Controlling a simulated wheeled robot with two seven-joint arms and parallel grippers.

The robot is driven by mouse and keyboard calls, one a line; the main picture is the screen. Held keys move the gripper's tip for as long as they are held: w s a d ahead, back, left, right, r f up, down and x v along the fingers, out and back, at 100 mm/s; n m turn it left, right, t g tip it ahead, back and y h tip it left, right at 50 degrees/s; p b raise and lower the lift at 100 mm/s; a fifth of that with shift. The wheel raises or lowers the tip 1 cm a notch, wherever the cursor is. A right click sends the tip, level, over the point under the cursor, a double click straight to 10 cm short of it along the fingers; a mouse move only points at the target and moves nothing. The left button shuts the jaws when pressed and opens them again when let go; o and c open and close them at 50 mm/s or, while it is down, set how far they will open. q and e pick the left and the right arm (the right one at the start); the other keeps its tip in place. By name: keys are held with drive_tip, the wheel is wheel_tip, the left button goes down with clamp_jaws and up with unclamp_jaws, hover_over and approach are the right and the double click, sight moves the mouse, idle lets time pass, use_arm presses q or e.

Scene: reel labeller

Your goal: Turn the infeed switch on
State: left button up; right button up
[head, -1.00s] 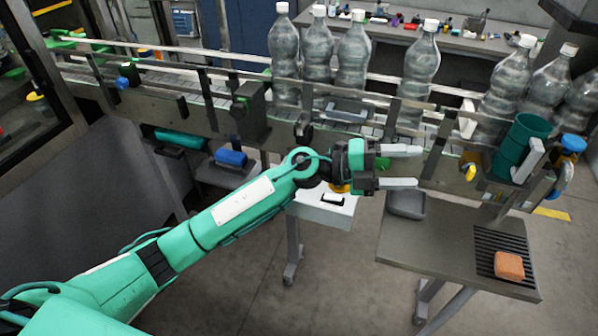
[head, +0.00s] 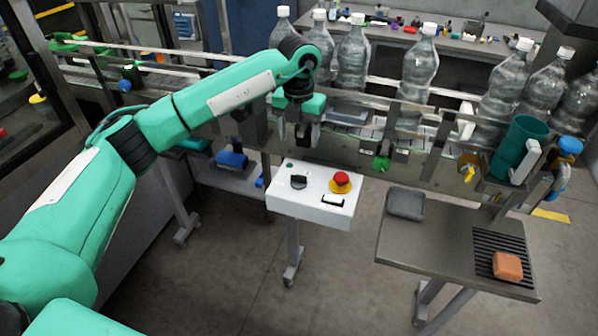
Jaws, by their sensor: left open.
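A white control box (head: 285,203) stands on a post in front of the conveyor. On its top face are a black rotary switch (head: 298,182), a red mushroom button (head: 341,179) on a yellow base, a small green light or button (head: 290,165), and a small label. I cannot read the label or tell which setting the switch points to. My left gripper (head: 298,138) points down, open and empty, above and behind the box, apart from the switch. My right gripper is not in view.
The conveyor (head: 222,107) carries several clear bottles with white caps. A side table (head: 430,255) at right holds a grey tray (head: 405,204) and an orange block (head: 507,266) on a grille. A green cylinder (head: 519,147) stands at the conveyor's right.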

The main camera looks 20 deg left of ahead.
sight(299, 175)
use_arm(q)
wheel_tip(299, 175, down, 12)
drive_tip(key=p, duration=0.5)
drive_tip(key=shift+f, duration=0.45)
drive_tip(key=shift+c, duration=0.2)
drive_tip(key=c, duration=0.9)
drive_tip(key=shift+c, duration=0.2)
